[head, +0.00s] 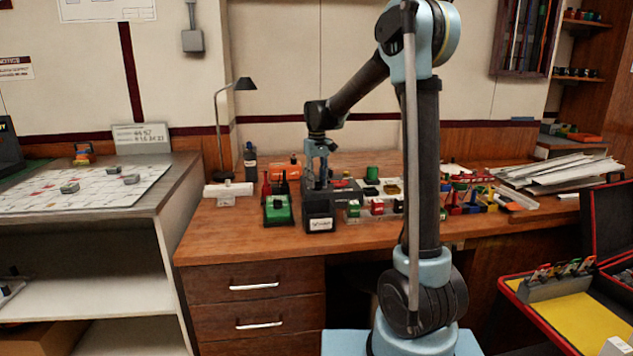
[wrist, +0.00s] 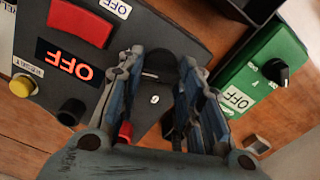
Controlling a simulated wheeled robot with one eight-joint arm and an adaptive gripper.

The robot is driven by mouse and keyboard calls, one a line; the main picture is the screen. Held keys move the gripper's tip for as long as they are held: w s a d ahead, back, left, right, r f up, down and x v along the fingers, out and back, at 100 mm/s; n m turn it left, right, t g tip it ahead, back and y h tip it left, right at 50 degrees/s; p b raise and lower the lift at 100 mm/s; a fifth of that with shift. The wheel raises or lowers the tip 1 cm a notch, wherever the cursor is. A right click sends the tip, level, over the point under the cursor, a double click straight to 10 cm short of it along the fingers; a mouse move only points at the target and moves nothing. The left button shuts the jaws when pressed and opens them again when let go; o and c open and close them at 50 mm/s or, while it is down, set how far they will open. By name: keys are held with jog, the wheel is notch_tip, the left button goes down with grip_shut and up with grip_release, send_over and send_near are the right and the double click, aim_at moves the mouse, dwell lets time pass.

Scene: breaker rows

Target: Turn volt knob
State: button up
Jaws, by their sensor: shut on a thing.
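A dark grey device (wrist: 30,25) fills the left and middle of the wrist view, with a red rocker switch (wrist: 80,23) and an orange display (wrist: 70,62) reading OFF. A black round knob (wrist: 160,62) on its face sits between the fingers of my gripper (wrist: 158,70). The fingers are shut on this knob and hide its sides. No legible name shows beside it. In the head view the device (head: 319,210) stands near the desk's front edge, and my gripper (head: 319,180) points down onto its top.
A green box (wrist: 262,75) with a black knob and an OFF label stands close beside the device. A yellow button (wrist: 22,86) is on the device. Clear parts (head: 371,217) and several small coloured pieces lie to its right. The desk front (head: 230,240) is bare.

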jog(key=shift+w+m, duration=0.15)
jog(key=shift+m, duration=0.45)
jog(key=o, duration=1.1)
jog(key=shift+c, duration=0.2)
jog(key=shift+r, duration=0.1)
notch_tip(320, 180, up, 12)
jog(key=shift+d, duration=0.1)
